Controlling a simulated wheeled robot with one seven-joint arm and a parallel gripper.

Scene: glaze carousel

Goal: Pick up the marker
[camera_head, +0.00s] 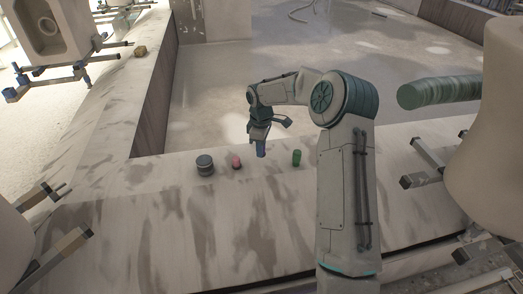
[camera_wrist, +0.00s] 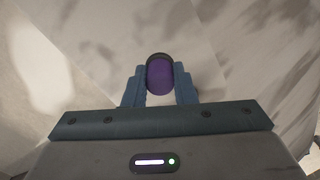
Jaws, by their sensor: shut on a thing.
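My gripper (camera_head: 260,149) is over the back part of the pale counter, pointing down, with its fingers close to the surface in the head view. In the wrist view the two blue fingers (camera_wrist: 160,88) are shut on a purple round-ended thing with a dark rim, which I take to be the marker (camera_wrist: 160,75). It is seen nearly end-on between the fingertips. In the head view the fingers hide it, and I cannot tell whether it touches the counter.
A dark grey jar (camera_head: 205,166) and a small pink thing with a dark base (camera_head: 236,162) stand left of my gripper. A green cylinder (camera_head: 297,157) stands to its right. The streaked counter (camera_head: 150,215) is mostly clear in front.

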